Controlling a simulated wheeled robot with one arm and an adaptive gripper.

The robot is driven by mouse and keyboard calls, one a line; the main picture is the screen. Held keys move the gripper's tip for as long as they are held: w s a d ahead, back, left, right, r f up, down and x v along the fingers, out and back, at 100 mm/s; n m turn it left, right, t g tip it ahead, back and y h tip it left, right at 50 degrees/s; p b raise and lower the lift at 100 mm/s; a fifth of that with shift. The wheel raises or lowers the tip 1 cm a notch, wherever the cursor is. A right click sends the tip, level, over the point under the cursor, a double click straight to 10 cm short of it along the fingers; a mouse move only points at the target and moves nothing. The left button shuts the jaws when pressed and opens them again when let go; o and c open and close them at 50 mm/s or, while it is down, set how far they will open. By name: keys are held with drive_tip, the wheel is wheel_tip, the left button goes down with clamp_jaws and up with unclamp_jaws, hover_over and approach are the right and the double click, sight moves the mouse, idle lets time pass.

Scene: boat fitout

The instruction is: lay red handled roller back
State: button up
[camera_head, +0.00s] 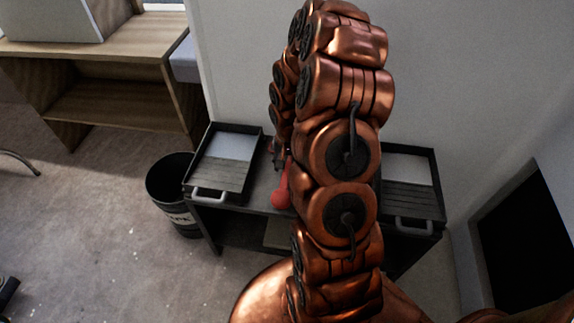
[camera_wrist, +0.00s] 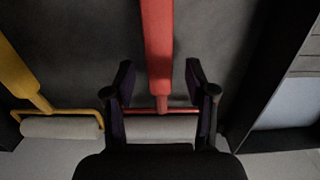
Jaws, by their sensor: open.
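The red handled roller (camera_wrist: 158,45) lies on the dark bench top in the wrist view. Its handle points away from my gripper and its pale sleeve lies crosswise near the jaws. My gripper (camera_wrist: 160,85) is open, with one finger on each side of the red handle's lower end. I cannot tell whether the fingers touch it. In the head view the red handle (camera_head: 281,192) shows beside my arm, which hides the rest of the roller. My gripper (camera_head: 279,160) is mostly hidden there by the arm.
A yellow handled roller (camera_wrist: 20,75) lies to the left in the wrist view. On the dark bench (camera_head: 258,200), a left tray (camera_head: 208,180) and a right tray (camera_head: 415,200) flank my arm. A black bin (camera_head: 165,185) stands left of the bench.

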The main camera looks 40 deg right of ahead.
drive_tip(key=shift+r, duration=0.15)
wheel_tip(320, 180, up, 12)
drive_tip(key=shift+w+d, duration=0.2)
drive_tip(key=shift+d, duration=0.05)
idle(0.4)
drive_tip(key=s+a+r+n, duration=0.3)
drive_tip(key=s+a+r, duration=0.15)
drive_tip(key=a, duration=0.35)
drive_tip(key=s+a+r+n+g, duration=0.1)
drive_tip(key=s+a+r+n, duration=0.25)
drive_tip(key=s+a, duration=0.5)
drive_tip(key=s+a+r+n+g, duration=0.1)
drive_tip(key=s+a+r+n, duration=0.3)
drive_tip(key=s, duration=0.8)
drive_tip(key=s+p+v, duration=0.2)
drive_tip(key=p+v, duration=0.7)
drive_tip(key=v, duration=0.1)
drive_tip(key=s+r+p+v, duration=0.1)
drive_tip(key=s+p+v, duration=0.1)
drive_tip(key=p+v, duration=0.7)
drive_tip(key=shift+a+r+m+t+p, duration=0.3)
drive_tip(key=shift+a+m+p, duration=0.2)
drive_tip(key=shift+a, duration=0.25)
